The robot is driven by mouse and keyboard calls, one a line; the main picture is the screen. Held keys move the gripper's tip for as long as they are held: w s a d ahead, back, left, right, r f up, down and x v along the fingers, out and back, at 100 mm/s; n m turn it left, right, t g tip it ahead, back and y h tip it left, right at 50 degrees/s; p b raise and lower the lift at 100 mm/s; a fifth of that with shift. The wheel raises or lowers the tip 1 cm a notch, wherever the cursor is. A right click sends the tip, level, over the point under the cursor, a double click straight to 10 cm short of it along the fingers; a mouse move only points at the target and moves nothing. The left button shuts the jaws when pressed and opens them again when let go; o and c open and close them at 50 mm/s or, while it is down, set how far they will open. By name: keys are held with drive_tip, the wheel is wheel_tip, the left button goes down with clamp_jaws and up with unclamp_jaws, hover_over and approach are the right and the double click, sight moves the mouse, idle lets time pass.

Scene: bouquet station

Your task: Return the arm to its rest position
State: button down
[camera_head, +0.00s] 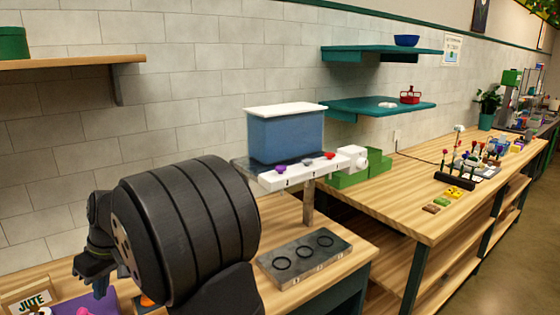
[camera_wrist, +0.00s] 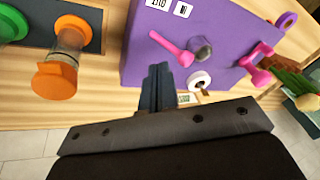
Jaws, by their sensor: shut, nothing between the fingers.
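My arm fills the lower left of the head view as a large dark ribbed link. My gripper (camera_head: 98,284) hangs at its far left, pointing down near the purple mat (camera_head: 90,304). In the wrist view my gripper (camera_wrist: 157,78) has its two dark fingers together with nothing between them. They point at the near edge of the purple mat (camera_wrist: 145,70), beside a white ring (camera_wrist: 199,80). I cannot tell the height of the fingers above the table.
Pink tools (camera_wrist: 175,48) lie on the mat. An orange-capped jar (camera_wrist: 55,78) stands left of it. In the head view, a grey tray with rings (camera_head: 305,258) and a blue tank (camera_head: 286,137) stand right of my arm. A wooden shelf (camera_head: 70,62) is above.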

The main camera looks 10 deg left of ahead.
wheel_tip(320, 180, up, 8)
drive_tip(key=s+t+h, duration=0.1)
drive_tip(key=t, duration=0.1)
drive_tip(key=f+g, duration=0.1)
drive_tip(key=f, duration=0.1)
drive_tip(key=w+f+y, duration=0.1)
drive_tip(key=f, duration=0.2)
drive_tip(key=f+g, duration=0.1)
drive_tip(key=f, duration=0.2)
drive_tip(key=shift+w+d+f+g+y, duration=0.15)
drive_tip(key=shift+w+f+g+y, duration=0.05)
drive_tip(key=shift+f+g+y, duration=0.1)
drive_tip(key=w+d+r+g+y, duration=0.2)
drive_tip(key=w+d+r, duration=0.2)
drive_tip(key=d+r, duration=0.3)
drive_tip(key=shift+s+a+f+n+t+h, duration=0.15)
drive_tip(key=shift+s+n+h, duration=0.2)
drive_tip(key=shift+s, duration=0.6)
drive_tip(key=shift+s+f+n+t+h, duration=0.1)
drive_tip(key=shift+s+n+h, duration=0.25)
drive_tip(key=shift+s, duration=0.65)
drive_tip(key=shift+s+a+f+n+t+h, duration=0.15)
drive_tip(key=shift+s+n+h, duration=0.2)
drive_tip(key=shift+s, duration=0.6)
